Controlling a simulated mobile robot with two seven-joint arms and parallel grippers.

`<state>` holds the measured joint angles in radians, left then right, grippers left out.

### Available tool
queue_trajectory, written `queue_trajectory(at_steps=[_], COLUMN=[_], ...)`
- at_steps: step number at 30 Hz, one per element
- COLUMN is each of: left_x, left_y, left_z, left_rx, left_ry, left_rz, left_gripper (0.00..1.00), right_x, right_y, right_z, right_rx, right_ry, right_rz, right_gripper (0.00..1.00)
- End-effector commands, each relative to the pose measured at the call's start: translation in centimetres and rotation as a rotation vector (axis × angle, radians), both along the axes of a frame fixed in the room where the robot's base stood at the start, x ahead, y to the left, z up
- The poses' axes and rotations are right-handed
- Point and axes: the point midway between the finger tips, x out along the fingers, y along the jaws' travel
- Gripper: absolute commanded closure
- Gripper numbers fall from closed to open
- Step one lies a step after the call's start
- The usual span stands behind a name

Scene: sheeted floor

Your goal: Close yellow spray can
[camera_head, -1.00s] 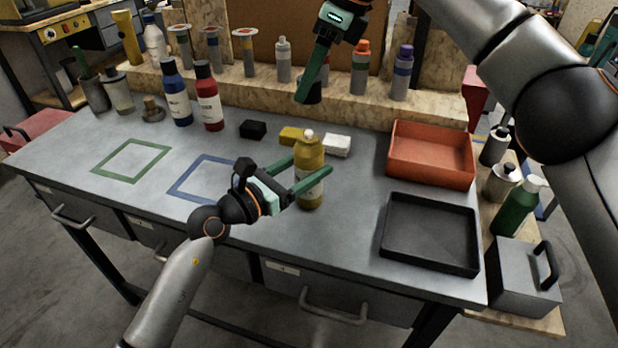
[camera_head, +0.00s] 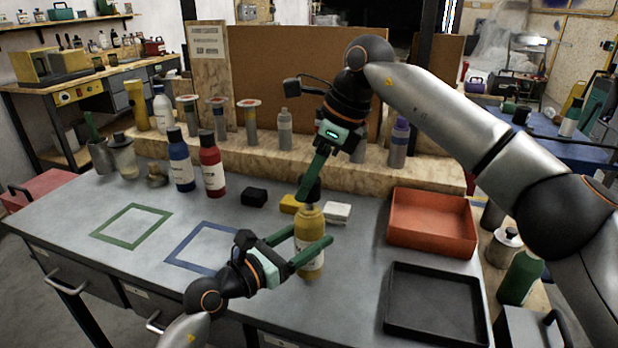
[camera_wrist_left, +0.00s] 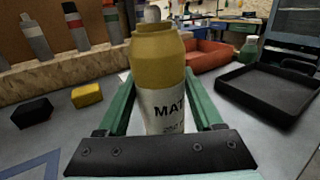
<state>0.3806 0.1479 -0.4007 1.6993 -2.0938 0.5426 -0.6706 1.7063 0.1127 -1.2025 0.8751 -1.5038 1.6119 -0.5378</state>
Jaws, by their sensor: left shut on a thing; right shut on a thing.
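The yellow spray can (camera_head: 311,262) stands upright near the front of the grey worktable, with a white label facing my left wrist. My left gripper (camera_head: 312,238) is shut around its body; in the left wrist view the can (camera_wrist_left: 158,55) sits between the green fingers. Its pale nozzle (camera_wrist_left: 153,14) shows bare there. My right gripper (camera_head: 308,184) points down from above, shut on a black cap (camera_head: 313,190) that is over the can's top. In the head view the cap looks close to the nozzle; I cannot tell whether they touch.
A yellow block (camera_head: 290,204), white block (camera_head: 337,213) and black block (camera_head: 254,196) lie behind the can. An orange tray (camera_head: 432,246) and black tray (camera_head: 437,333) are at right. Blue (camera_head: 181,165) and red (camera_head: 211,170) bottles stand at back left. Taped squares leave free table at left.

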Motion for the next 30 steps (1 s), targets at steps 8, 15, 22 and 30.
queue_trajectory(at_steps=[8,15,22,30], left_x=[0.0,0.0,0.0,0.0], left_y=[0.0,0.0,0.0,0.0], left_z=[-0.1,-0.1,-0.1,-0.1], left_rx=[0.0,0.0,0.0,0.0], left_ry=[0.001,0.001,0.001,0.001], left_rz=[0.0,-0.001,-0.001,-0.001], left_gripper=[1.0,1.0,1.0,1.0], right_x=[0.0,0.0,0.0,0.0], right_y=[0.0,0.0,0.0,0.0], right_z=[-1.3,-1.8,-1.8,-1.9], right_rx=[0.0,0.001,0.001,0.001], right_ry=[0.0,0.0,0.0,0.0], right_rz=[-0.001,-0.001,-0.001,-0.001], right_gripper=[1.0,1.0,1.0,1.0])
